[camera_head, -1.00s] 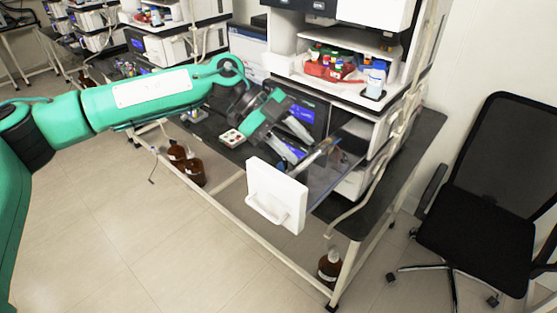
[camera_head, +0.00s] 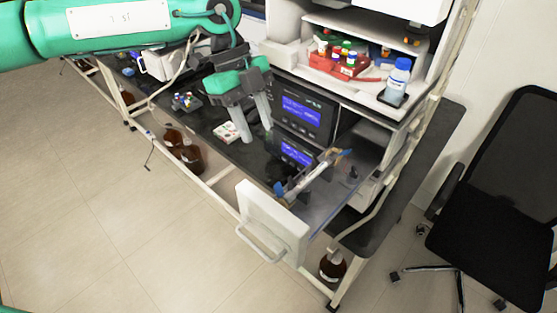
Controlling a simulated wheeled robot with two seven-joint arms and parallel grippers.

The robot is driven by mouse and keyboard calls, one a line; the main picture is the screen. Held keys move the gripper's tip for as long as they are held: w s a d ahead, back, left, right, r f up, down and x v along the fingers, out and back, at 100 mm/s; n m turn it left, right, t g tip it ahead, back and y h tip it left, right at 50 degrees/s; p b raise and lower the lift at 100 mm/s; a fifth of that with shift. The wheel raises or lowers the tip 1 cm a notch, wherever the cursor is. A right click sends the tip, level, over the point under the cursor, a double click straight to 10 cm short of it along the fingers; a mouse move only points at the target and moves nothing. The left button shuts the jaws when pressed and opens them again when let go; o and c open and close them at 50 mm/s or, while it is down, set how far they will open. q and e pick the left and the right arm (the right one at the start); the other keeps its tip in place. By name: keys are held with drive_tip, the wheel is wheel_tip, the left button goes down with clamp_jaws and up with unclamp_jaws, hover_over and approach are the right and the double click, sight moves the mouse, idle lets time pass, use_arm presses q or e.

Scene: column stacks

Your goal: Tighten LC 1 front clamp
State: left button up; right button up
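An open drawer with a white front panel (camera_head: 273,222) sticks out from the instrument stack. In it a pale column (camera_head: 315,176) lies slanted, with a blue clamp (camera_head: 280,190) at its front end and another blue piece (camera_head: 345,154) at its rear end. I cannot tell how tight the front clamp is. My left gripper (camera_head: 257,134) is green and dark with two grey fingers spread apart and pointing down. It is empty, in front of the instrument displays, up and left of the column and apart from it. My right gripper is not in view.
A red tray of small bottles (camera_head: 338,65) and a blue-capped bottle (camera_head: 397,82) stand on the stack. A small white tray (camera_head: 227,132) lies on the dark bench. Brown bottles (camera_head: 333,265) stand below. A black chair (camera_head: 490,205) is at right.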

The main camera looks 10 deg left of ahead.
use_arm(q)
drive_tip(key=p, duration=0.2)
approach(277, 184)
drive_tip(key=f, duration=0.2)
drive_tip(key=x, duration=0.2)
drive_tip(key=p+x, duration=0.1)
drive_tip(key=x, duration=0.3)
drive_tip(key=shift+s+d+f, duration=0.25)
drive_tip(key=shift+s+d, duration=0.05)
drive_tip(key=shift+d, duration=0.1)
drive_tip(key=shift+f, duration=0.3)
clamp_jaws()
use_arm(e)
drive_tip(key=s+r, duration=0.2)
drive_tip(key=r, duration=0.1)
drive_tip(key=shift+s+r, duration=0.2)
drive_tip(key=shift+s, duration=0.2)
